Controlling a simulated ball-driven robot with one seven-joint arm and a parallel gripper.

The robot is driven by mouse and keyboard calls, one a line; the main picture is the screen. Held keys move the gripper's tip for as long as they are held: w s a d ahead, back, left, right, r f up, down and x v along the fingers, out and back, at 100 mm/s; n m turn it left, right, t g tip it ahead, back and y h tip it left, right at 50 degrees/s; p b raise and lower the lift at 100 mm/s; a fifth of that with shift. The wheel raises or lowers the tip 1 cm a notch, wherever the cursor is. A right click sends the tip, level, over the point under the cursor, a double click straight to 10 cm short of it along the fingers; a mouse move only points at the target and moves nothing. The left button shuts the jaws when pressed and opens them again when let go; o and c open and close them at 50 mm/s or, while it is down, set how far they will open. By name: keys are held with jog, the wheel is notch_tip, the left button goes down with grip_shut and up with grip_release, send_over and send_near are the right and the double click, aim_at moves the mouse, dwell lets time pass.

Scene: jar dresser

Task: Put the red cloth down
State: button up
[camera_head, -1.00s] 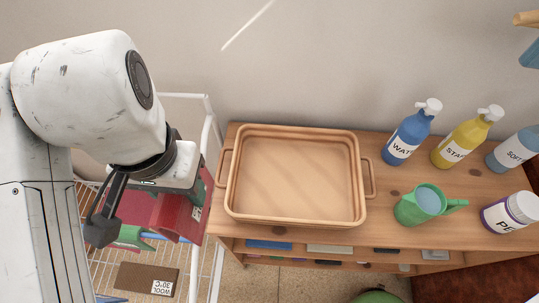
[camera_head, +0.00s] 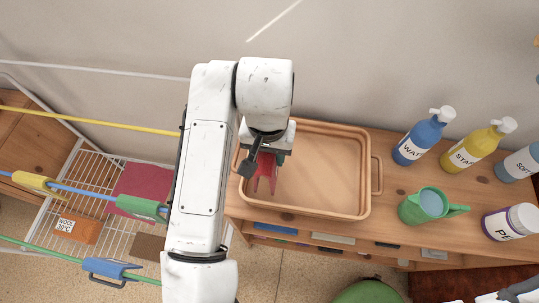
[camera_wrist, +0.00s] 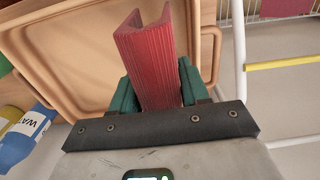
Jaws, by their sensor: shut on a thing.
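My gripper (camera_head: 266,158) is shut on the red cloth (camera_head: 262,176), which hangs down folded between the fingers. In the wrist view the cloth (camera_wrist: 147,55) is ribbed and bent into a V-shaped fold, held between green fingertips (camera_wrist: 157,84). In the head view the cloth is over the left part of the tan tray (camera_head: 325,172). The tray also shows in the wrist view (camera_wrist: 72,48), behind the cloth. I cannot tell how high the cloth is above the tray floor. My arm hides part of the tray's left side.
The tray stands on a wooden dresser (camera_head: 390,234). To its right are a green jug (camera_head: 415,207), a blue bottle (camera_head: 410,148), a yellow bottle (camera_head: 476,147) and a white tub (camera_head: 508,223). At left are a wire rack with a crimson cloth (camera_head: 140,186) and lines with clips (camera_head: 110,268).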

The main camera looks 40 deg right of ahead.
jog(key=shift+d+f+p, duration=0.2)
jog(key=shift+f+p, duration=0.35)
jog(key=shift+f, duration=1.2)
jog(key=o, duration=0.8)
jog(key=shift+o, duration=0.2)
notch_tip(320, 180, up, 12)
jog(key=shift+r+b, duration=0.1)
jog(key=shift+b, duration=0.7)
